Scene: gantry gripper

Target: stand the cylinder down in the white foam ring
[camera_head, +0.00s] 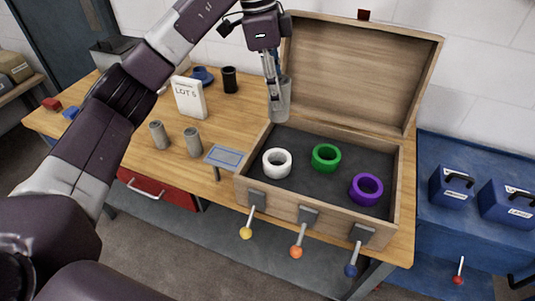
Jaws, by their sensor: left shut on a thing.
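My left gripper (271,85) comes down from the top and is shut on a grey metal cylinder (281,104). The cylinder hangs roughly upright above the back left edge of an open wooden case (251,190). The white foam ring (277,163) lies on the case's dark floor at the left, below and in front of the cylinder, and its hole shows. A green ring (326,157) lies in the middle and a purple ring (366,190) at the right. My right gripper is not in view.
The case's lid (360,70) stands open at the back. Two grey cylinders (193,142) (158,135) stand on the table left of the case, near a small blue-framed plate (226,157). A "LOT 5" sign (189,97) and a black cylinder (229,80) stand behind. Levers with coloured knobs (296,252) jut from the case's front.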

